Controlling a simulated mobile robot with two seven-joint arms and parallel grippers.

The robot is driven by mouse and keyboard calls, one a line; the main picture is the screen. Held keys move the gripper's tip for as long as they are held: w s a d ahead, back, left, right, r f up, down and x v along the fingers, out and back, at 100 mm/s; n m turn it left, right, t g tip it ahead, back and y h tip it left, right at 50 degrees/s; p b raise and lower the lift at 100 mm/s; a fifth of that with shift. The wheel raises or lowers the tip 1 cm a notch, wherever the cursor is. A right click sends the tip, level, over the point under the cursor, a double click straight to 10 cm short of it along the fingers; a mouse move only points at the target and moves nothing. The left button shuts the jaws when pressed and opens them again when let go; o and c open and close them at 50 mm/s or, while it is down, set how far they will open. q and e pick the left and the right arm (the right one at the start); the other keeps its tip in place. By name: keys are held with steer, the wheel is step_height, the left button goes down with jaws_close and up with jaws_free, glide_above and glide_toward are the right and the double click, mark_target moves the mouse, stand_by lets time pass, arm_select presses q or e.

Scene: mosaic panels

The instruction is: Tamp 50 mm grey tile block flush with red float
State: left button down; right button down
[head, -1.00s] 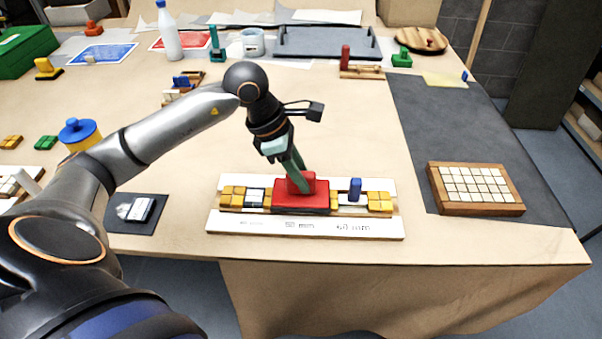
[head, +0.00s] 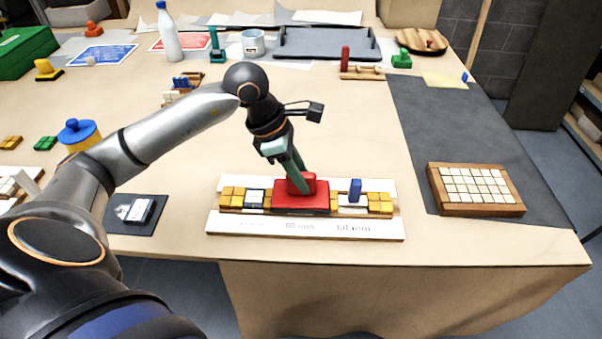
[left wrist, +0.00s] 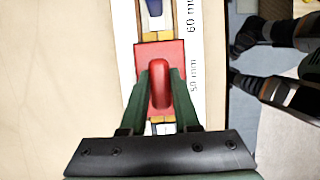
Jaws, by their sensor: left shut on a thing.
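My left gripper (head: 299,187) is shut on the handle of the red float (head: 312,205). The left wrist view shows the red float (left wrist: 146,53) with its raised handle between my two green fingers (left wrist: 160,78). The float lies over the middle of the tile row on the white board (head: 224,226), at the 50 mm marking. The tile beneath the float is hidden, so I cannot tell its height. A pale grey-white block (head: 254,198) shows left of the float, between yellow tiles (head: 231,198). My right gripper is not in view.
A blue-handled piece (head: 355,189) stands upright on the row, right of the float. A wooden tray of cream tiles (head: 476,209) lies to the right, and a dark pad (head: 117,225) to the left. The paper in front of the board is clear.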

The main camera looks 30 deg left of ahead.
arm_select(q)
steer(key=shift+r+p, duration=2.25)
steer(key=shift+r, duration=1.2)
